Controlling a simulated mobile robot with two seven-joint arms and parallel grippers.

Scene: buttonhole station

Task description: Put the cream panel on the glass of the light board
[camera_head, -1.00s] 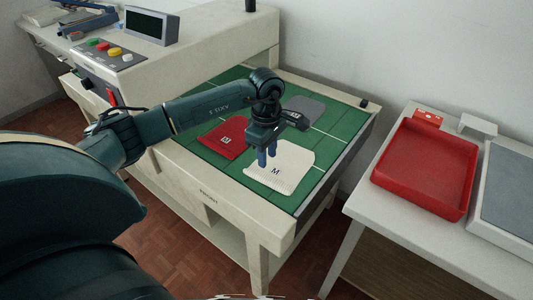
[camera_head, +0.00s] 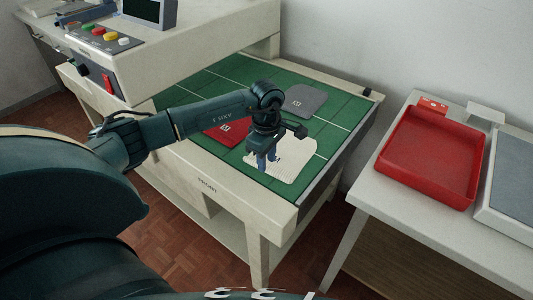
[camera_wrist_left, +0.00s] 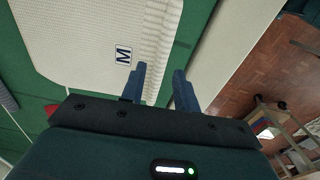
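The cream panel (camera_head: 296,161), with ribbed edging, lies flat on the green mat. It also shows in the left wrist view (camera_wrist_left: 90,35), with its M label by the fingers. My left gripper (camera_head: 267,160) is over the panel's front part, fingers pointing down. In the left wrist view its two blue fingers (camera_wrist_left: 160,75) are apart, around the panel's ribbed edge line, with nothing visibly clamped. I cannot tell whether they touch the panel. The light board (camera_head: 512,190), a grey pane in a pale frame, is partly in view at the right. My right gripper is out of view.
A red panel (camera_head: 224,131) and a grey panel (camera_head: 306,100) lie on the green mat (camera_head: 335,125). A red tray (camera_head: 428,155) stands on the right table, left of the light board. A gap separates the two tables.

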